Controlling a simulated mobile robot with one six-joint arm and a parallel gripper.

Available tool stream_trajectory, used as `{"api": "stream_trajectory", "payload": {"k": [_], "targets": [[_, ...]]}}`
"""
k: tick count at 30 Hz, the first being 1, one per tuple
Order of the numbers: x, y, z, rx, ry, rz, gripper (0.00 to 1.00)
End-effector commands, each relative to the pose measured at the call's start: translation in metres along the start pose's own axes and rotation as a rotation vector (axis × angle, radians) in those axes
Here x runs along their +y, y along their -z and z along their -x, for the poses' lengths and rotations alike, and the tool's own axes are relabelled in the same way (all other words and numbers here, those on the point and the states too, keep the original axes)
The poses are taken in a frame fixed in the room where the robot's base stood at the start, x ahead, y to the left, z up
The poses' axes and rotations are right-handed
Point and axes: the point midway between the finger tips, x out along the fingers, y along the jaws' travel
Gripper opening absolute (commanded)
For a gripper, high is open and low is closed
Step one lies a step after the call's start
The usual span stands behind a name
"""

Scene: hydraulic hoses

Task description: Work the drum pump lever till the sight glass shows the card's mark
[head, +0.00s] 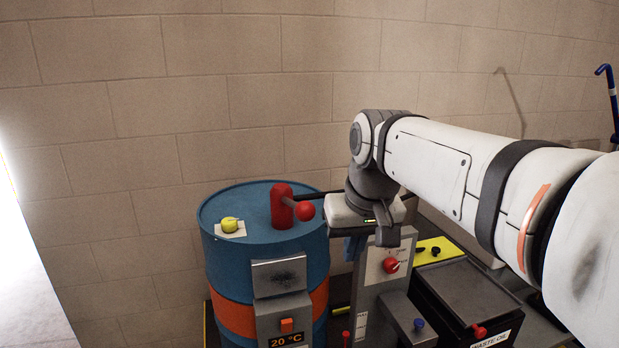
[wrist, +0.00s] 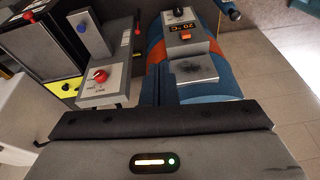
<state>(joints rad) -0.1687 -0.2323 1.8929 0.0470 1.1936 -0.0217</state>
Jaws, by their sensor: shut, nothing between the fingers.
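A red pump body (head: 282,205) stands on top of the blue drum (head: 232,262), with a round red knob (head: 305,211) at its right side. A thin dark bar runs right from the pump and passes behind my wrist. In the wrist view my closed fingers (wrist: 158,84) point between the drum (wrist: 226,84) and the control box. I cannot make out a sight glass or a marked card in either view.
The grey control post has a red knob (head: 390,265). A black waste-oil bin (head: 468,290) and a yellow pad (head: 436,251) are at the right. A yellow-green round object (head: 230,224) sits on the drum. A grey box shows 20 °C (head: 285,320). A brick wall stands behind.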

Motion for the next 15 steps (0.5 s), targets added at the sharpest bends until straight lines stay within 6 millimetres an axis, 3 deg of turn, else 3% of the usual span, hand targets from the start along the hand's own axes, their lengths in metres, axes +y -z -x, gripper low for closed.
{"api": "stream_trajectory", "payload": {"k": [1,3,6,10,15], "targets": [[-0.011,0.025,0.043,0.017,0.011,0.023,0.0],[-0.022,0.046,0.075,0.033,0.024,0.051,0.0],[-0.034,0.065,0.108,0.05,0.039,0.079,0.0],[-0.042,0.077,0.128,0.061,0.049,0.099,0.0],[-0.044,0.079,0.131,0.064,0.052,0.103,0.0]]}}
